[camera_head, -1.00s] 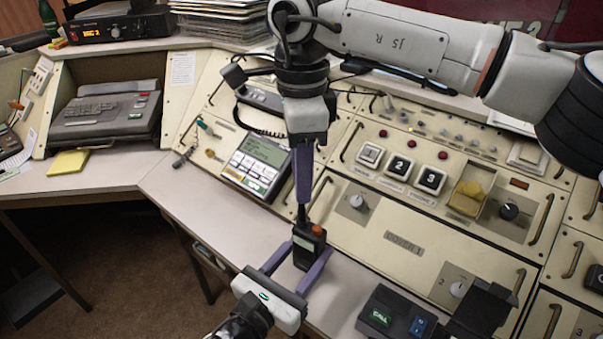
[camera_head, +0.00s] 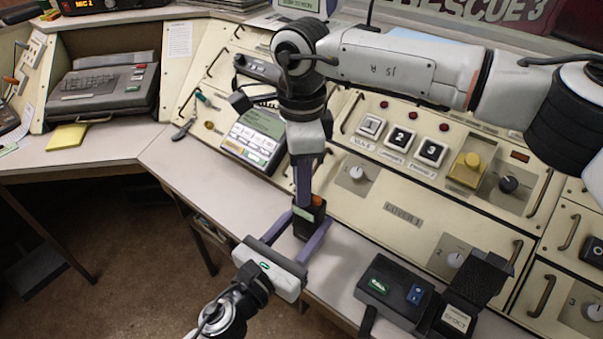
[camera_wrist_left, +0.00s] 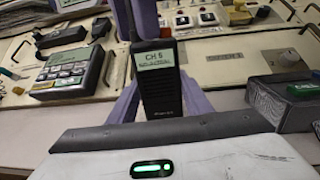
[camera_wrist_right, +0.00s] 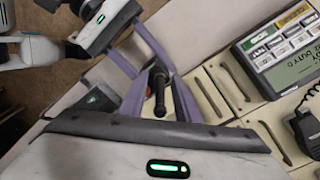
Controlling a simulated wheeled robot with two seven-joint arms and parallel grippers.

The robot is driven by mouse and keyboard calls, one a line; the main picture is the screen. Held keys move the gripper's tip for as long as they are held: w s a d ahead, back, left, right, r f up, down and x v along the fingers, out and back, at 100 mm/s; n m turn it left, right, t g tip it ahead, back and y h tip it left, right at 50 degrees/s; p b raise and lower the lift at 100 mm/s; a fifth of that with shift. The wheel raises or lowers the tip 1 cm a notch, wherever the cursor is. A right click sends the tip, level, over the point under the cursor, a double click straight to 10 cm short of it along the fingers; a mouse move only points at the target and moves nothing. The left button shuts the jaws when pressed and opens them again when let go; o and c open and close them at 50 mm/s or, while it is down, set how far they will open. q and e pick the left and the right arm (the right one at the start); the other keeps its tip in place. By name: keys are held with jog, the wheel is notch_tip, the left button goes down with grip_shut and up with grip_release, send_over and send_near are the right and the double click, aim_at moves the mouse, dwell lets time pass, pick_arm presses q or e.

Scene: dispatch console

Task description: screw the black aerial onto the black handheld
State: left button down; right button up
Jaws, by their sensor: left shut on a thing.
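The black handheld (camera_wrist_left: 160,85) stands upright, with a "CH 6" label and an orange knob on top. My left gripper (camera_head: 308,226) is shut on it from both sides, and it also shows in the head view (camera_head: 305,218). The thin black aerial (camera_wrist_right: 158,90) rises at the handheld's top, seen nearly end-on in the right wrist view. I cannot tell whether its lower end is seated. My right gripper (camera_head: 303,203) points down over the handheld, its fingers apart on either side of the aerial with a gap showing. Those fingers hide the aerial in the head view.
The sloped console panel (camera_head: 400,218) with buttons and handles lies behind and to the right. A black box with green and blue buttons (camera_head: 395,288) sits on the desk at right. A keypad unit (camera_head: 255,138) is behind left. Bare desk (camera_head: 190,195) lies to the left.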

grip_shut()
jog(key=m, duration=0.8)
jog(key=shift+o, duration=0.9)
grip_release()
jog(key=shift+r, duration=0.1)
notch_tip(320, 180, up, 12)
jog(key=shift+f, duration=0.1)
